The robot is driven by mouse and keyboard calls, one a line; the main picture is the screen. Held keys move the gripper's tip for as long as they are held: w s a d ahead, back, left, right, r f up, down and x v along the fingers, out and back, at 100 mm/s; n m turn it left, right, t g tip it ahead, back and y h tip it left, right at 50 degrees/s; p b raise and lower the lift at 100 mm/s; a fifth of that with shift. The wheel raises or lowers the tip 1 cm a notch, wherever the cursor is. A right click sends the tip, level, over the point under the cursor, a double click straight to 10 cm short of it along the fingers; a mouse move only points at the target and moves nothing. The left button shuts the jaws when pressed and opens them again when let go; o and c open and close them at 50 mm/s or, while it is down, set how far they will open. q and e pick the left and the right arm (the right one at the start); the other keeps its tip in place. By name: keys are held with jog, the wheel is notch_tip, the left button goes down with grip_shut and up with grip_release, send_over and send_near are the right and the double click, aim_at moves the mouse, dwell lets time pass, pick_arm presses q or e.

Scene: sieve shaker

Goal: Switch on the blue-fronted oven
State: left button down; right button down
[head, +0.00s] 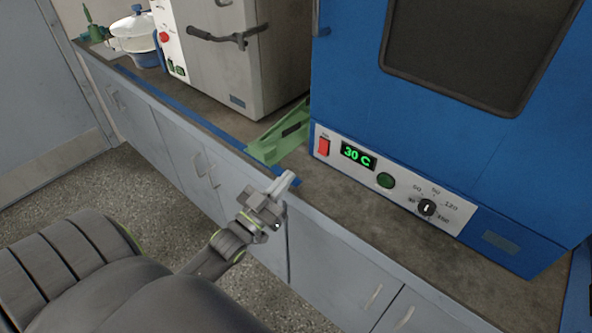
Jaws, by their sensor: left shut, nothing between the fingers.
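The blue-fronted oven (410,124) stands on the counter at the right. Its pale control panel (460,212) runs along its lower front. The panel has a red switch (323,146) at its left end, a lit display (358,155) reading 30 C in green, a dark green round button or lamp (385,180) and a black dial (427,207). My left gripper (290,181) is shut and empty at the counter's front edge, below and left of the red switch and apart from it. My right gripper is not in view.
A green angled object (282,140) lies on the counter between the blue oven and a grey oven (240,65). A white pot-like vessel (138,42) stands at the far left. Grey cabinets (335,262) are below the counter (355,205).

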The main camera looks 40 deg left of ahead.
pick_arm(q)
jog(key=shift+v, duration=0.95)
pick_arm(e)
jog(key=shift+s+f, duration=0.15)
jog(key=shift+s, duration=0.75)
pick_arm(q)
jog(key=shift+r, duration=0.15)
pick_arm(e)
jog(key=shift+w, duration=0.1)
